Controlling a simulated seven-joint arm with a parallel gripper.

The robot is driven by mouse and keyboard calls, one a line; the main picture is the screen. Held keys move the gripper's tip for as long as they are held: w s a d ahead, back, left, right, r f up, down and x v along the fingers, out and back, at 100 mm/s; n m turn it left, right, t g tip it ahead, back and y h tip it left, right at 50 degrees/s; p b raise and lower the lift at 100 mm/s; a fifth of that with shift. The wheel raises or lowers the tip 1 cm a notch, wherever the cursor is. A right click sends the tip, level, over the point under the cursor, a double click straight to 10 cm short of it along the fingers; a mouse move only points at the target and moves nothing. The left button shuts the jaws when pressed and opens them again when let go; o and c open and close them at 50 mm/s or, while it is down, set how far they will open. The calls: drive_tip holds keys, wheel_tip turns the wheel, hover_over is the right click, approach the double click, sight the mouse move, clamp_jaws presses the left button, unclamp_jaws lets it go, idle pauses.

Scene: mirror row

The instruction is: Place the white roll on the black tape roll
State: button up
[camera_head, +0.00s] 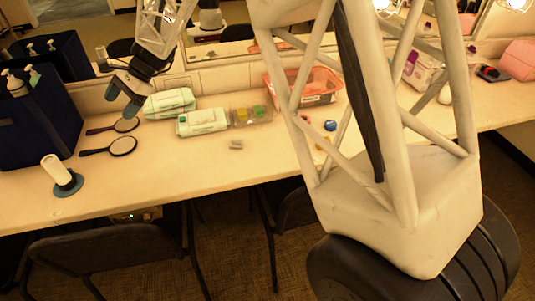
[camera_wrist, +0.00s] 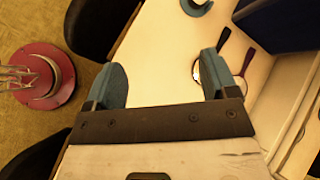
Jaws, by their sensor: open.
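The white roll (camera_head: 54,168) stands at the left end of the counter, its lower end on or inside a dark, teal-looking ring (camera_head: 76,187), apparently the tape roll. I cannot tell whether it rests on the ring's rim or in its hole. In the wrist view, part of the ring (camera_wrist: 199,10) shows at the top edge, cut off by the frame. My gripper (camera_head: 122,99) is raised above the counter, to the right of and behind the roll, apart from it. In the wrist view, my gripper (camera_wrist: 164,78) is open, with nothing between its teal fingers.
Wipe packs (camera_head: 203,122), a clear box (camera_head: 250,116) and a red basket (camera_head: 318,89) stand further right. The counter's front left is clear.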

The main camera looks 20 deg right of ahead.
drive_tip(key=s+d+r+n+t+h, duration=0.2)
drive_tip(key=s+d+r, duration=0.2)
drive_tip(key=s+d, duration=0.55)
drive_tip(key=s+d+r+n+t+h, duration=0.15)
drive_tip(key=s+d+r, duration=0.4)
drive_tip(key=d, duration=0.75)
drive_tip(key=s+d+f+n+t+h, duration=0.1)
drive_tip(key=s+d+f+n+h, duration=0.1)
drive_tip(key=s+d, duration=0.6)
drive_tip(key=s+d+f+n+t+h, duration=0.1)
drive_tip(key=s+d+f+n+h, duration=0.1)
drive_tip(key=s+d, duration=0.7)
drive_tip(key=s+n+h, duration=0.1)
drive_tip(key=s, duration=0.5)
drive_tip(key=shift+s+f+h, duration=0.15)
drive_tip(key=shift+f+h, duration=0.05)
drive_tip(key=shift+h, duration=0.15)
